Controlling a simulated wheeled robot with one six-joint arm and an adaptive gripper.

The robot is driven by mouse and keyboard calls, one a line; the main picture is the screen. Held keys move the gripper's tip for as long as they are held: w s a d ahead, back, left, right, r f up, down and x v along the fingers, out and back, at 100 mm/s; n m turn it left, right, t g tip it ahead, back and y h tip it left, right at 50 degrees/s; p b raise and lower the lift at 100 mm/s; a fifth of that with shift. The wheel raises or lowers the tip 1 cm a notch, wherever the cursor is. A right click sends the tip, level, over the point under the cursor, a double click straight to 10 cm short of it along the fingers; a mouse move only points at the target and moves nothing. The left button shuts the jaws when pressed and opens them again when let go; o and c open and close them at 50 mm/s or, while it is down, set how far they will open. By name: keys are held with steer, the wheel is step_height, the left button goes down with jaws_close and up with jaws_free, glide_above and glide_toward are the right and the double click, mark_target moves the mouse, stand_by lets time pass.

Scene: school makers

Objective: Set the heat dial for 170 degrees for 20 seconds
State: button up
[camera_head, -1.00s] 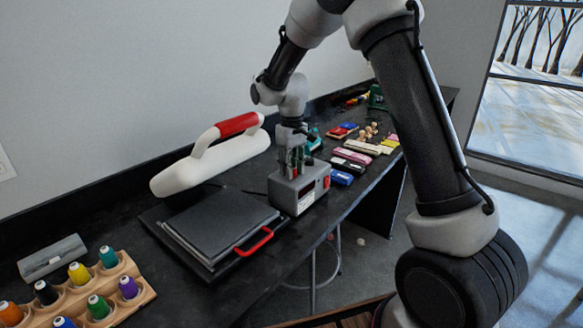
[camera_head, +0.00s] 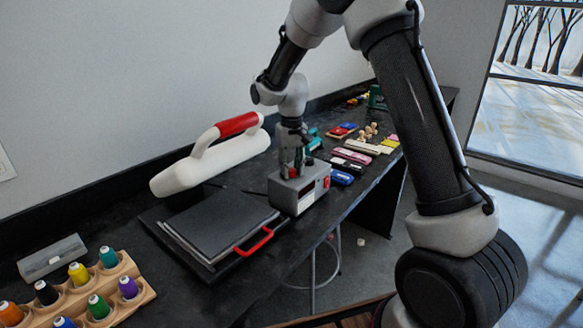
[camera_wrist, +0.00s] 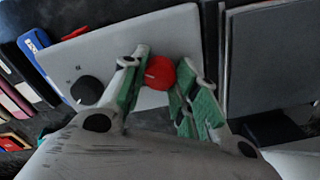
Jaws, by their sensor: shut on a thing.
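The grey control box (camera_head: 305,193) of the heat press stands on the black bench, right of the press plates. In the wrist view its pale top (camera_wrist: 115,45) carries a red dial (camera_wrist: 158,72) and a black dial (camera_wrist: 86,90). My gripper (camera_head: 292,172) points down onto the box top. In the wrist view my gripper (camera_wrist: 160,78) has its green-padded fingers on either side of the red dial, shut on it. The black dial is free, left of the fingers. The dial markings and the box's front display are too small to read.
The heat press plates (camera_head: 218,222) with a red handle (camera_head: 253,243) lie left of the box, and a white arm with a red grip (camera_head: 238,125) stands behind. Thread spools (camera_head: 79,273) stand front left. A blue item (camera_head: 342,178) lies close right of the box.

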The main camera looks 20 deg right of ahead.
mark_target(291, 170)
steer(key=o, duration=1)
steer(key=shift+o, duration=0.2)
step_height(291, 170, up, 12)
